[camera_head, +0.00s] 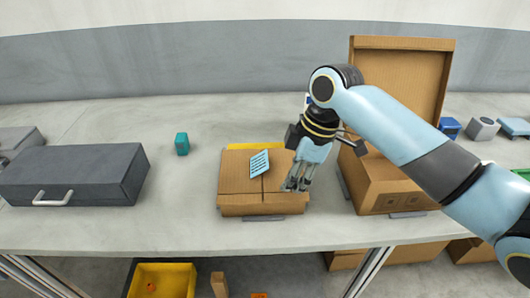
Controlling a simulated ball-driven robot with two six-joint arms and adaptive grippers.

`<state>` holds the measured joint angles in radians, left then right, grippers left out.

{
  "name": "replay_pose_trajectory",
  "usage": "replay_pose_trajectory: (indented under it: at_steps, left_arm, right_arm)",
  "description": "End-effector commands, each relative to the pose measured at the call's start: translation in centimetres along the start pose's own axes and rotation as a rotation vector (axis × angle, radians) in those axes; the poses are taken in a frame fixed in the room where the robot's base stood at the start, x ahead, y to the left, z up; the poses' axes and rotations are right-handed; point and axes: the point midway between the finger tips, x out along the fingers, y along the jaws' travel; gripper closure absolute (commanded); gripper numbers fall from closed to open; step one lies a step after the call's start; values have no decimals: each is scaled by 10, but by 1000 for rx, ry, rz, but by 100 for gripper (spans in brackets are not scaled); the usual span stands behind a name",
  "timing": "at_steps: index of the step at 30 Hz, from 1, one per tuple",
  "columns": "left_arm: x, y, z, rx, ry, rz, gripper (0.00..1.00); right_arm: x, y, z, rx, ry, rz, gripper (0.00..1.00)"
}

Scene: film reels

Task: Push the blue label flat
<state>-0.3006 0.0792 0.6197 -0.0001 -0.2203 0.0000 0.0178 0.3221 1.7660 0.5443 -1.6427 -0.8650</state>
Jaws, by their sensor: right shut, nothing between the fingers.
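The blue label (260,164), pale blue with dark print lines, is on top of a closed cardboard box (238,183) in the middle of the table. It sits at a slant across the box's middle seam; I cannot tell how much of it is stuck down. My right gripper (297,187) is shut and empty, with its fingertips over the right side of the box, to the right of the label. I cannot tell whether the fingertips touch the box. My left gripper is not in view.
An open cardboard box (378,190) with a raised lid stands right of the closed box, partly behind my right arm. A dark grey case (75,175) lies at the left. A teal block (182,144) stands behind, left of centre. The table between case and closed box is clear.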

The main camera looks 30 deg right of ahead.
Motion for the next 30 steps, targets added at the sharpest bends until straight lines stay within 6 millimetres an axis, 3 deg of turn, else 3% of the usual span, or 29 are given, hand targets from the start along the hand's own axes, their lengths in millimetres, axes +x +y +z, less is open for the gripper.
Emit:
replay_pose_trajectory:
  at_steps: [1, 3, 6, 9, 22, 30]
  left_arm:
    - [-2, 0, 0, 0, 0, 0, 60]
    - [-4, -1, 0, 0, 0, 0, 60]
    - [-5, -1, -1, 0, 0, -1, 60]
    - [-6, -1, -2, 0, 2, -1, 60]
    - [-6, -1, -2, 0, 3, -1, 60]
    - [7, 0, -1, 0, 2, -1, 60]
  right_arm:
    - [-12, 24, -8, -75, 20, -22, 100]
    - [-28, 52, -17, -194, 63, -63, 100]
    - [-49, 79, -28, -321, 125, -100, 100]
    - [-64, 94, -34, -395, 168, -115, 100]
    - [-70, 100, -37, -435, 192, -120, 100]
    - [-55, 97, -38, -435, 193, -121, 100]
